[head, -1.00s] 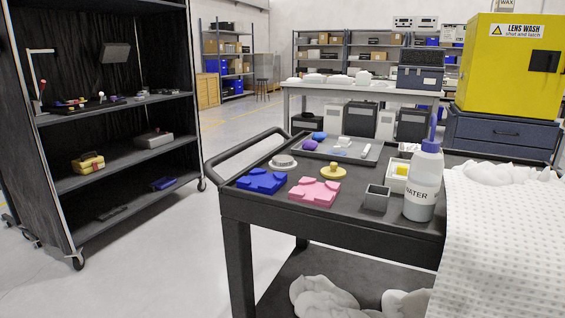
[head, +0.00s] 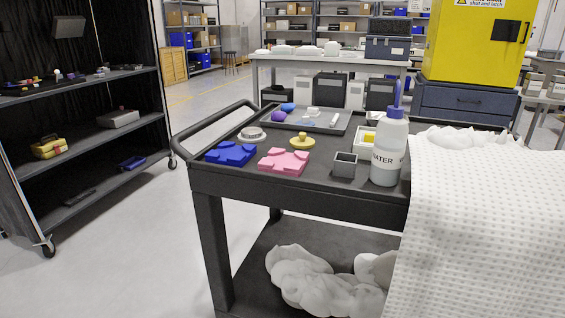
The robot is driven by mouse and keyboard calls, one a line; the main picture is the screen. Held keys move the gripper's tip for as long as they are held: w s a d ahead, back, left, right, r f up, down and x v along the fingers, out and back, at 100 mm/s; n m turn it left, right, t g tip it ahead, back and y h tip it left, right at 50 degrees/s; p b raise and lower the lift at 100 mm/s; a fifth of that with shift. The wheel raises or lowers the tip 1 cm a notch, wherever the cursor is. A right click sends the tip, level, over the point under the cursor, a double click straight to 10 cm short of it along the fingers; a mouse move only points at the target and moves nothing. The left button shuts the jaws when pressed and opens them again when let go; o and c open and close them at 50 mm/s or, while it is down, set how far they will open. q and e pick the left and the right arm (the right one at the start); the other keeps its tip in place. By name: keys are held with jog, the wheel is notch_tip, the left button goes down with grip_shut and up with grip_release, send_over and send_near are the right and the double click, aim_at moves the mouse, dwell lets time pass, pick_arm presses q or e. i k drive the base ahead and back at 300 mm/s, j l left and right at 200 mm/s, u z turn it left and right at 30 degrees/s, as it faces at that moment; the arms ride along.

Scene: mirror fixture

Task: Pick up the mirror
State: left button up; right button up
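Neither of my grippers is in view. I cannot tell for sure which thing is the mirror. A round silver-grey piece (head: 252,134) lies near the left rim of the black cart (head: 240,182) and could be it, but it is too small to tell. A blue fixture block (head: 231,153) and a pink fixture block (head: 284,161) lie side by side at the cart's near edge. A yellow round piece with a knob (head: 301,142) sits just behind the pink block. A grey tray (head: 352,118) with small items lies farther back.
A water bottle (head: 388,150) and a small grey open box (head: 344,165) stand on the cart's right part. A white dotted cloth (head: 465,220) drapes over its right end. A black shelf unit (head: 90,75) stands at left. Open floor (head: 130,250) lies between.

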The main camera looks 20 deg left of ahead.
aim_at(248, 132)
jog(key=j+z, duration=0.15)
jog(key=z, duration=0.8)
jog(key=k+j+z, duration=0.1)
jog(key=j+z, duration=0.2)
jog(key=k+j+z, duration=0.1)
jog(key=j+z, duration=0.25)
jog(key=k+j+z, duration=0.15)
jog(key=j+z, duration=0.15)
jog(key=k+j+z, duration=0.35)
jog(key=k+j, duration=0.4)
